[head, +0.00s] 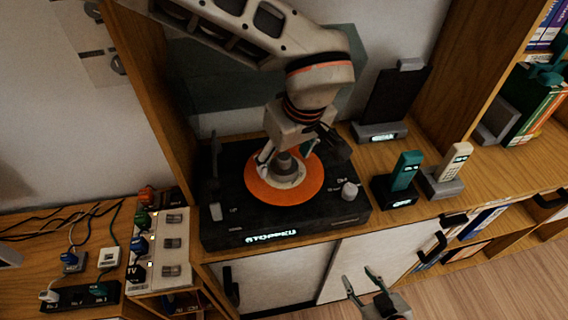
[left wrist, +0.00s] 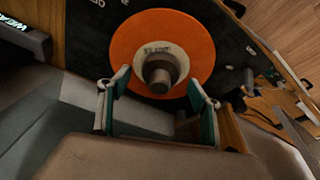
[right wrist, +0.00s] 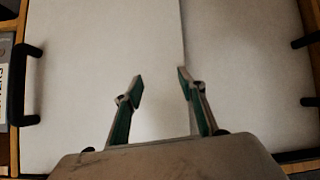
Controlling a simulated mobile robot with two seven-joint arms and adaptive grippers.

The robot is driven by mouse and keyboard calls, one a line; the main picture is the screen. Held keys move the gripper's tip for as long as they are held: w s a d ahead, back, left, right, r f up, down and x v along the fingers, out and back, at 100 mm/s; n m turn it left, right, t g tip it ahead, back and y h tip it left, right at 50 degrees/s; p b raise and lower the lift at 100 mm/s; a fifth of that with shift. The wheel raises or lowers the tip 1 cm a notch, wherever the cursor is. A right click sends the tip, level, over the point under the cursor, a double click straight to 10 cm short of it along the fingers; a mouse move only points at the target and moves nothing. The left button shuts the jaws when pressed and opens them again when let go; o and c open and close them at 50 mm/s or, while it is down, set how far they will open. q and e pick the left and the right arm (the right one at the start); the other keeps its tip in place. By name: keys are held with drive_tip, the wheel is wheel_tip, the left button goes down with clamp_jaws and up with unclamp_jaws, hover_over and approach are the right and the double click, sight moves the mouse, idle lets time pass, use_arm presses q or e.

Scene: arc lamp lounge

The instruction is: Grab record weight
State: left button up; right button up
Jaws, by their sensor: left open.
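The record weight (left wrist: 159,72) is a small dark grey cylinder standing at the centre of an orange record (left wrist: 190,35) with a pale label. In the head view the weight (head: 284,166) is partly hidden by my left gripper (head: 284,162), which is over the record (head: 262,193) on the black turntable (head: 225,233). My left gripper is open; in the left wrist view its fingertips (left wrist: 159,85) lie on either side of the weight, with gaps between. My right gripper (head: 360,285) is open and empty in front of the cabinet, and it also shows in the right wrist view (right wrist: 160,82).
Two phone handsets in cradles, one teal (head: 405,170) and one pale (head: 455,165), stand right of the turntable. A dark panel on a lit stand (head: 380,132) is behind them. A switch box (head: 160,250) and cables are at left. White cabinet doors (right wrist: 90,80) face my right gripper.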

use_arm(q)
drive_tip(key=shift+w+a+f, duration=0.1)
drive_tip(key=shift+w+f, duration=0.1)
drive_tip(key=shift+f, duration=0.35)
drive_tip(key=c, duration=1.4)
drive_tip(key=shift+o, duration=0.2)
